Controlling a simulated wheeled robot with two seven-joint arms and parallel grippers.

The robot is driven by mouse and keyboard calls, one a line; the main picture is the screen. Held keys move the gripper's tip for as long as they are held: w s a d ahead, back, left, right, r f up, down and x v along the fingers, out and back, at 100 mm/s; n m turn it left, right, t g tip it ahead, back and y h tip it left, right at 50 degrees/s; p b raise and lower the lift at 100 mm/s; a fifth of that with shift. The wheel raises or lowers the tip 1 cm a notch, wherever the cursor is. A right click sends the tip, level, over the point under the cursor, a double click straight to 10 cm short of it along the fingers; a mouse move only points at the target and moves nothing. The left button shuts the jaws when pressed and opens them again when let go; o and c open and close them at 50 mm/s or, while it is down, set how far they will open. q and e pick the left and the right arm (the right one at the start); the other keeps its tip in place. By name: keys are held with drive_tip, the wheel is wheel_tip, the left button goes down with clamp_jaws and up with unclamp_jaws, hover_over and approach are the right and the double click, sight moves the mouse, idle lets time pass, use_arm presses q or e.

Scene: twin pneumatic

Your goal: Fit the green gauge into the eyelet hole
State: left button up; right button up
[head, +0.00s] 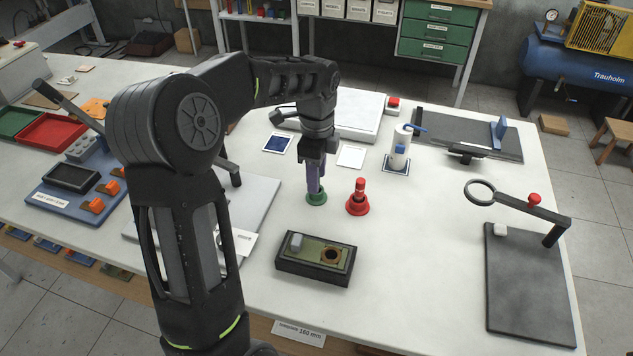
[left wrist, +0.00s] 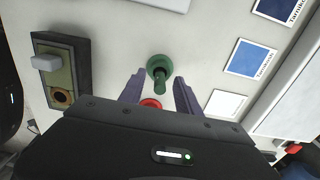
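The green gauge (head: 316,199) stands upright on the white table, with a round flanged base. In the head view its upper part is hidden behind the fingers of my left gripper (head: 315,188). In the left wrist view the green gauge (left wrist: 158,68) shows between the two purple fingers of the left gripper (left wrist: 159,82), which are apart with gaps on both sides. The eyelet hole (head: 331,256) is a brass-rimmed dark opening in a black block (head: 300,272), to the front of the gauge. It also shows in the left wrist view (left wrist: 62,97). My right gripper is not in view.
A red gauge (head: 357,203) stands close to the right of the green one. A grey block (head: 296,242) sits beside the hole. A stand with a ring (head: 480,192) is at the right. The table front right of the black block is clear.

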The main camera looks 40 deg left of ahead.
use_arm(q)
drive_tip(key=shift+c, duration=0.4)
clamp_jaws()
idle(0.4)
